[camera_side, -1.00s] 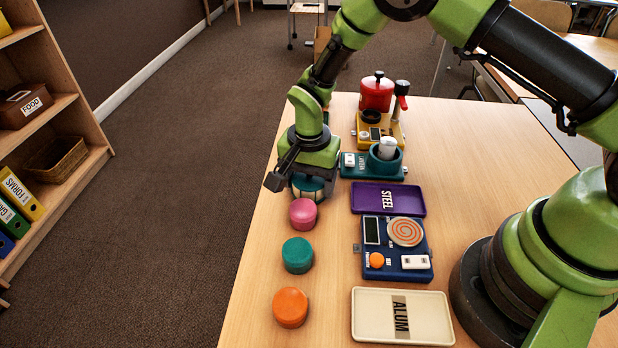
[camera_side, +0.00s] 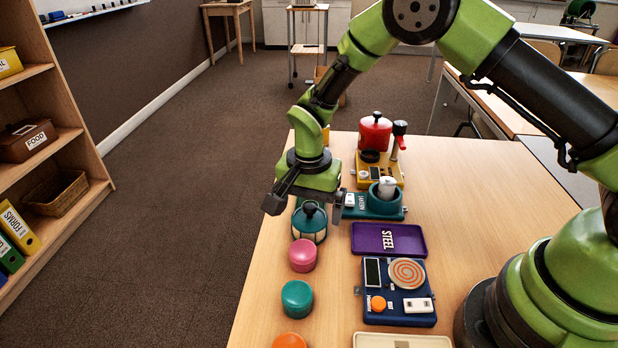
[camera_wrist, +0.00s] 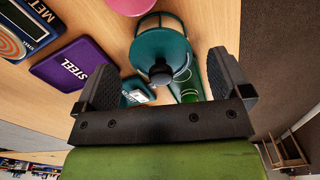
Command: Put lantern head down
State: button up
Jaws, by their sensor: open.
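The lantern head (camera_side: 310,226), a teal cage with pale sides and a dark knob on top, stands upright on the table, left of the teal lantern base (camera_side: 362,212). The base has a ring socket with a white bulb (camera_side: 387,188) standing in it. My gripper (camera_side: 306,204) is open just above the lantern head. In the wrist view, my gripper (camera_wrist: 163,82) has its two fingers wide apart, with the lantern head (camera_wrist: 158,46) and its knob between and beyond them. The fingers appear clear of the knob. Part of the lantern head's top is close under my gripper.
Pink (camera_side: 303,255), teal (camera_side: 297,298) and orange (camera_side: 290,341) round pieces line the left side. A purple STEEL tray (camera_side: 362,238), a blue meter board (camera_side: 386,319) and a yellow station with a red tank (camera_side: 375,134) stand nearby. The right tabletop is clear.

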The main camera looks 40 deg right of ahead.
notch_tip(320, 180, up, 9)
jog(key=shift+f, duration=0.2)
notch_tip(320, 180, up, 10)
jog(key=n+t+y, duration=0.1)
jog(key=n+t, duration=0.1)
send_over(309, 207)
jog(key=s+d, duration=0.2)
jog(key=s, duration=0.2)
jog(key=s+d+r+n+t, duration=0.2)
jog(key=s+r, duration=0.2)
jog(key=s, duration=0.4)
jog(key=s+d+r+n+t+y, duration=0.1)
jog(key=s+r+n+t, duration=0.2)
jog(key=s, duration=0.6)
jog(key=shift+s+d+r+n, duration=0.15)
jog(key=shift+d+r+n, duration=0.15)
jog(key=shift+d+r, duration=0.1)
